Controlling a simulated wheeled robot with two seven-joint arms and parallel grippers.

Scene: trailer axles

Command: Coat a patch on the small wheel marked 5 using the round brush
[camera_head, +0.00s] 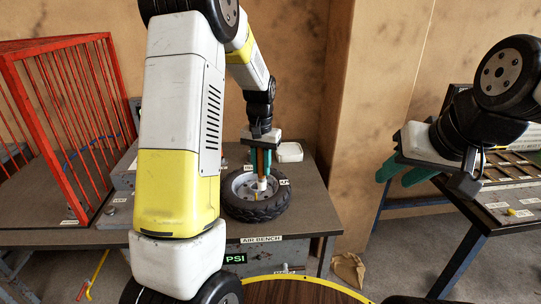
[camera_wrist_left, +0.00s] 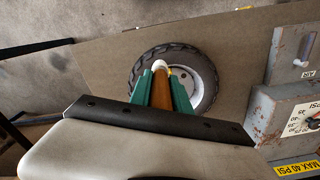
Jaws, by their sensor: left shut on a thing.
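A small wheel with a black tyre and grey rim (camera_head: 240,208) lies flat on the air bench. Small tags are on or beside it, but I cannot read a 5. It also shows in the left wrist view (camera_wrist_left: 205,75). My left gripper (camera_head: 261,168) is shut on the round brush, with its brown handle (camera_wrist_left: 161,92) upright between green fingers. The brush's white tip (camera_head: 262,185) points down over the rim; I cannot tell whether it touches. My right gripper (camera_head: 405,172) is away to the right, empty, its green fingers apart.
A red barred cage (camera_head: 75,120) stands at the left. The air bench (camera_head: 312,205) has free top right of the wheel. A small white dish (camera_head: 289,152) sits behind the wheel. A grey gauge box (camera_wrist_left: 285,115) stands beside it. Another table (camera_head: 510,205) is at the right.

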